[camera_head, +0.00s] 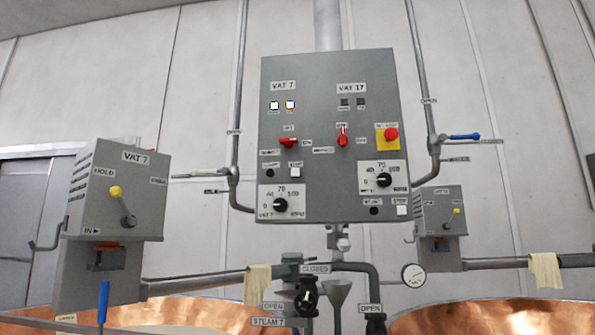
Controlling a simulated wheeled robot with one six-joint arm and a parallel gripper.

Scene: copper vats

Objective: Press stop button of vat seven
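A grey control panel (325,120) hangs in the middle, slightly tilted in view. Its left half is marked VAT 7 (284,86), its right half VAT 17 (352,88). Under the VAT 7 label are a red switch (288,143), a round black button (270,173), a square white button (295,174) and a black dial (280,205). The small labels by the two buttons are too blurred to tell which is stop. Two small lamps (282,105) under VAT 7 look bright. My gripper is not in view and nothing touches the panel.
A red mushroom button (391,134) on yellow is at the panel's right. A grey VAT 7 lever box (118,200) stands left, a similar box (440,220) right. Pipes, valves and copper vats (500,318) lie below. The space before the panel looks clear.

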